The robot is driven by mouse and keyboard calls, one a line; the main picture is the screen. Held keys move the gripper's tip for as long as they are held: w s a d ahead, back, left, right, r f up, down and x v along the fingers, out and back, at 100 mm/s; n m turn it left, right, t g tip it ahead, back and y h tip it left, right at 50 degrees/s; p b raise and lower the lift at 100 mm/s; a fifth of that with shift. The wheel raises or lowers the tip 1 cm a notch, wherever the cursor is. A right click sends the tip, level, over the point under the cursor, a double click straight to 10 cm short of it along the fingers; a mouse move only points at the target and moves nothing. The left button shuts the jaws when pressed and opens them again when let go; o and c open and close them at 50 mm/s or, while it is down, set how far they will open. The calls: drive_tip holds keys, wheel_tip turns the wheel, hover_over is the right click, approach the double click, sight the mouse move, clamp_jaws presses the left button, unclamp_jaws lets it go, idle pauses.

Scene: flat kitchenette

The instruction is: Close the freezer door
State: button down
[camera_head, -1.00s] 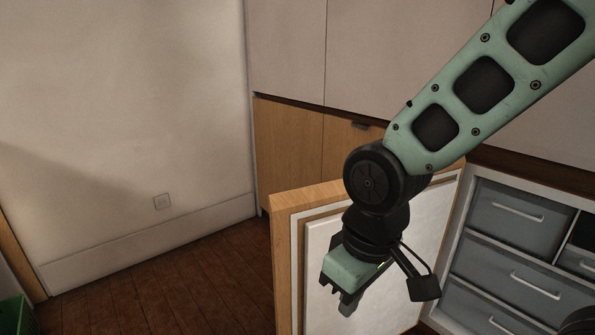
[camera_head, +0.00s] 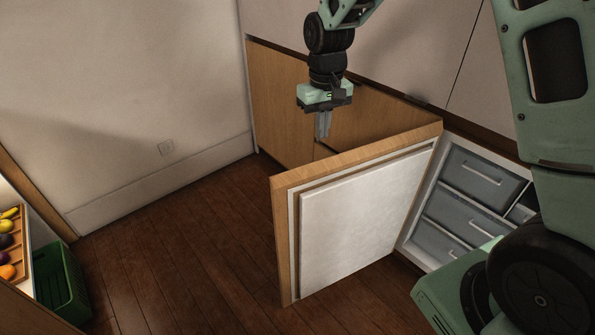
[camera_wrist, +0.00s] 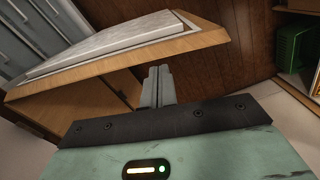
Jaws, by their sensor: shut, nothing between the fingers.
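The freezer door (camera_head: 365,221) stands wide open, with its white inner panel facing me and a wooden edge along its top and left side. The freezer (camera_head: 452,205) with its grey drawers shows to the right of the door. My gripper (camera_head: 323,134) is shut and empty, pointing down above and behind the door, on its outer side. In the wrist view the fingers (camera_wrist: 157,86) are together, close to the door's wooden edge (camera_wrist: 120,62). I cannot tell whether they touch the door. The freezer drawers (camera_wrist: 45,35) show at the upper left there.
Wooden cabinet fronts (camera_head: 285,105) stand behind the door. A green crate (camera_head: 62,285) and a shelf with fruit (camera_head: 14,245) are at the left. The wooden floor (camera_head: 190,255) left of the door is clear.

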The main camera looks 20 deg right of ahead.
sight(298, 178)
drive_tip(key=w+a+f+g, duration=0.2)
drive_tip(key=w+a+f, duration=0.3)
drive_tip(key=w+f, duration=0.4)
drive_tip(key=shift+g, duration=0.3)
drive_tip(key=shift+s+d+f+p, duration=0.1)
drive_tip(key=shift+s+f+p, duration=0.65)
drive_tip(key=shift+f, duration=0.7)
drive_tip(key=shift+s+d+f+p, duration=0.1)
drive_tip(key=shift+s+f+p, duration=0.35)
drive_tip(key=shift+s+f, duration=0.8)
drive_tip(key=shift+s+f+p, duration=0.55)
drive_tip(key=shift+f+p, duration=0.05)
drive_tip(key=shift+f, duration=1.1)
